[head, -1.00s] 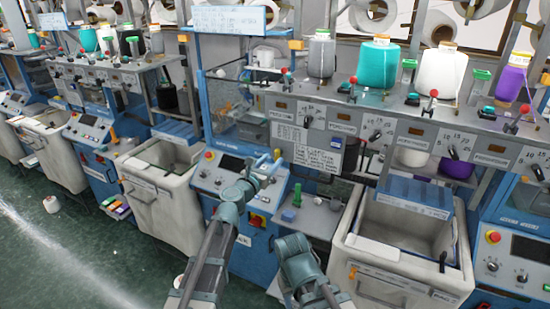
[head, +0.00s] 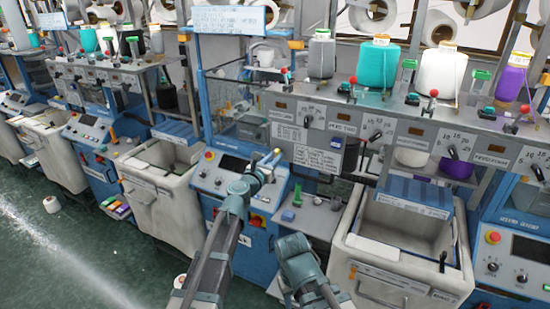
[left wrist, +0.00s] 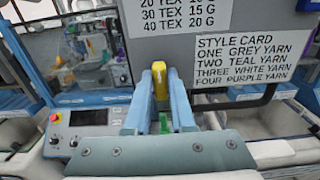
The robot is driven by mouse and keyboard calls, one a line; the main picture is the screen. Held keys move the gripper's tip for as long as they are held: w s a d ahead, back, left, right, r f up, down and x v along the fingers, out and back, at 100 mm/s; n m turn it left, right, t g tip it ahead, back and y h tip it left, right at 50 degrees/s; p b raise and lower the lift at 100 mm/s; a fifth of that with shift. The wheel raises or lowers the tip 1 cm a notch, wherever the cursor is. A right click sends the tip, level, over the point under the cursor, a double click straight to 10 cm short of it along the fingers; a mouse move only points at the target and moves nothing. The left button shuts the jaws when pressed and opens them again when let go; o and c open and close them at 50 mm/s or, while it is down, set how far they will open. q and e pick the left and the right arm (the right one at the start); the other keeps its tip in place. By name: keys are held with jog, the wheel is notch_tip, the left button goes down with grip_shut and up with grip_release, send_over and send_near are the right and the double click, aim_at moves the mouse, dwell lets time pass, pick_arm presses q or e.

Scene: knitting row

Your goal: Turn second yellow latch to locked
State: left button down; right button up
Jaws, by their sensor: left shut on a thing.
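My left gripper (head: 272,159) is at the front of the blue knitting machine, above its control panel. In the left wrist view its two blue fingers (left wrist: 160,88) are closed around a yellow latch (left wrist: 159,76), which stands upright between the tips. The latch's yellow tip also shows in the head view (head: 277,151). The fingers hide the lower part of the latch, and I cannot tell whether it is turned to locked. A small green part (left wrist: 164,123) shows below it between the fingers. My right forearm is at the bottom centre; its gripper is not in view.
A control panel (head: 212,173) with a red button lies left of the gripper. Cream bins stand left (head: 165,205) and right (head: 385,260). Yarn cones line the shelf above.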

pick_arm(q)
jog(key=shift+m, duration=0.3)
jog(key=m, duration=1.7)
jog(key=shift+s+d+f, duration=0.15)
jog(key=shift+d+f, duration=0.05)
jog(key=shift+m, duration=0.3)
dwell(0.4)
jog(key=c, duration=0.8)
grip_release()
